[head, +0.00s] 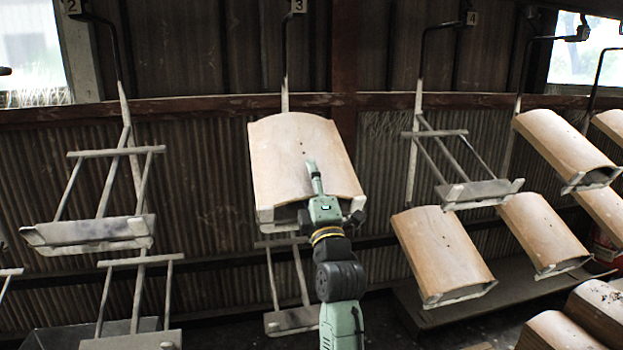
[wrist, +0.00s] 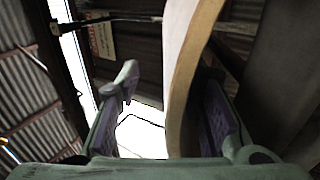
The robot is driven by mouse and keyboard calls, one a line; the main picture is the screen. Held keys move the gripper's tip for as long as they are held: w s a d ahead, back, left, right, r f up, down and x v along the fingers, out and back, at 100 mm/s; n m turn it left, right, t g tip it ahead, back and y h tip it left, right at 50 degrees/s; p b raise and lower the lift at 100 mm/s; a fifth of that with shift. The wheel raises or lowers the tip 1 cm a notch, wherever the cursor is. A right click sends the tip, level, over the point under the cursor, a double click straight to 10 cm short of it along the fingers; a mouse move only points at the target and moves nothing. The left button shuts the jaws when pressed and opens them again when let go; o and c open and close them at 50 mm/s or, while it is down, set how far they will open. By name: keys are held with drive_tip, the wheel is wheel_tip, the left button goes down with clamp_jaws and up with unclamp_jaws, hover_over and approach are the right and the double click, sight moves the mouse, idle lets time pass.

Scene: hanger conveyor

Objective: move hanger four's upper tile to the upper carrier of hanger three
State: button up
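A pale tan curved tile (head: 290,150) lies tilted on the upper carrier of hanger three (head: 284,75); the carrier is mostly hidden. Hanger four's upper carrier (head: 480,193) is empty, and another tile (head: 440,250) lies on its lower carrier. My gripper (head: 314,180) is at the front lower edge of hanger three's tile, one finger above its face and the other hidden. In the wrist view, my gripper's (wrist: 168,90) fingers stand apart with the tile (wrist: 186,65) between them. There is a clear gap on the left finger's side; contact on the right is unclear.
Hanger three's lower carrier (head: 293,320) is empty. Hanger two's upper carrier (head: 90,232) is empty at the left. More tiles hang to the right, including one upper tile (head: 565,145). Several tiles (head: 600,310) are stacked at the bottom right. A corrugated wall (head: 200,190) stands behind.

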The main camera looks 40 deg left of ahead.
drive_tip(key=shift+w+a+f, duration=0.1)
drive_tip(key=shift+a+f, duration=0.05)
drive_tip(key=shift+f, duration=0.2)
drive_tip(key=v, duration=1.2)
drive_tip(key=shift+r, duration=0.3)
